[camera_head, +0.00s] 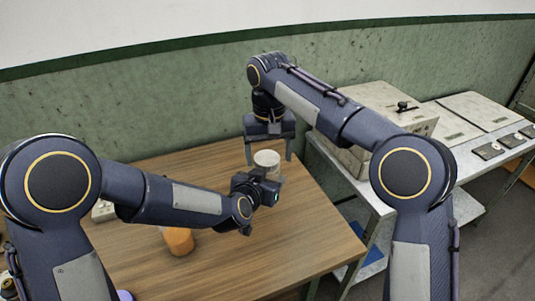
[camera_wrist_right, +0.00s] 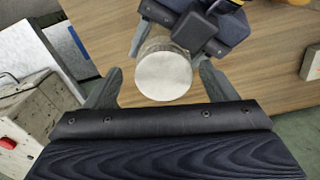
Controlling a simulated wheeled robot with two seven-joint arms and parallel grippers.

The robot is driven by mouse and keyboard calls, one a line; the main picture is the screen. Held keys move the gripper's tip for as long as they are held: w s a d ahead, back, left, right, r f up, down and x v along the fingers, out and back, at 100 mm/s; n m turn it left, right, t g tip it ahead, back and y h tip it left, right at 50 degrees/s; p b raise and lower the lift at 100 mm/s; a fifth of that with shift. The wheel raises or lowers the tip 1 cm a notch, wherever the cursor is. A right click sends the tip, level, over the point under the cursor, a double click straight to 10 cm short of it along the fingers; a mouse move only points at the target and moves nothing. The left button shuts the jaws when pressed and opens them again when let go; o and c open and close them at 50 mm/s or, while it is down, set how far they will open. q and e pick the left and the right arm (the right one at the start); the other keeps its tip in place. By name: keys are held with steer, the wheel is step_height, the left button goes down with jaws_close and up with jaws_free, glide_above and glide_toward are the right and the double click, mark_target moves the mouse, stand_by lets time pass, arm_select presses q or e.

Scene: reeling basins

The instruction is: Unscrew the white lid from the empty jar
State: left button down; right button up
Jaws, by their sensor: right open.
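The empty jar, clear-sided in the right wrist view (camera_wrist_right: 154,46), stands on the wooden table with its round white lid (camera_wrist_right: 163,76) on top. The lid also shows in the head view (camera_head: 267,158). My right gripper (camera_head: 268,152) points down over the jar, its open fingers on either side of the lid with gaps visible in the right wrist view (camera_wrist_right: 160,73). My left gripper (camera_head: 258,189) is low beside the jar on the near side.
An orange jar-like object (camera_head: 178,240) stands on the wooden table (camera_head: 300,232), partly behind my left arm. A metal side table (camera_head: 465,165) with a pale box (camera_head: 385,110) and flat panels is at the right. The table's front right is clear.

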step_height(320, 180, up, 4)
steer(key=shift+a+r, duration=0.1)
steer(key=shift+r, duration=0.05)
steer(key=shift+c, duration=0.4)
steer(key=shift+w+a+r+m, duration=0.1)
steer(key=shift+w+r+m, duration=0.05)
steer(key=shift+r+m, duration=0.45)
steer(key=shift+w+a+r+m, duration=0.15)
steer(key=shift+r+m, duration=0.25)
steer(key=shift+r, duration=0.35)
steer(key=shift+d+f, duration=0.1)
steer(key=shift+f, duration=3.75)
steer(key=shift+c, duration=0.2)
steer(key=c, duration=0.9)
steer(key=n, duration=0.6)
steer(key=shift+c, duration=0.3)
